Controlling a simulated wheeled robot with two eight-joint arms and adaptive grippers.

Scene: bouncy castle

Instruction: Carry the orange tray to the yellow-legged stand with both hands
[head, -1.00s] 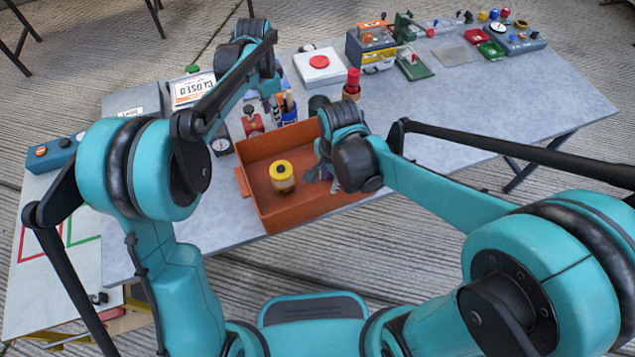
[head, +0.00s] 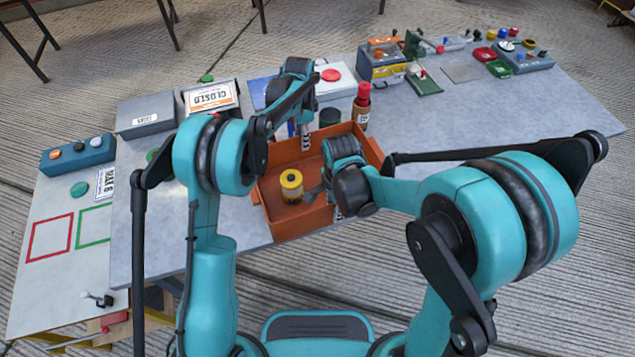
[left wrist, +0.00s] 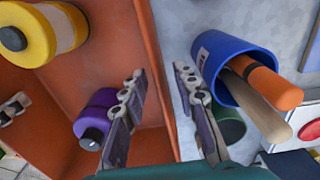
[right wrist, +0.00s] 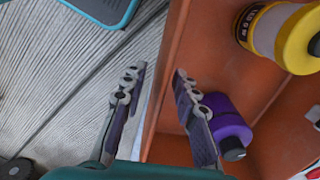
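The orange tray (head: 270,190) sits on the grey table near its front edge. Inside are a yellow bottle (head: 292,185) and a purple bottle (right wrist: 228,122). My left gripper (head: 304,138) is open at the tray's far wall; in the left wrist view its fingers (left wrist: 165,105) stand apart on either side of that wall. My right gripper (head: 330,200) is open at the near wall; in the right wrist view its fingers (right wrist: 158,100) straddle that wall. The stand with a pale top (head: 65,280) and yellow legs is at lower left.
A blue cup (left wrist: 225,62) holding handles stands close outside the far wall, with a green cylinder (left wrist: 232,127) beside it. A red-topped bottle (head: 362,105) stands behind the tray. A blue button box (head: 78,153) sits on the stand's far end; its outlined squares are clear.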

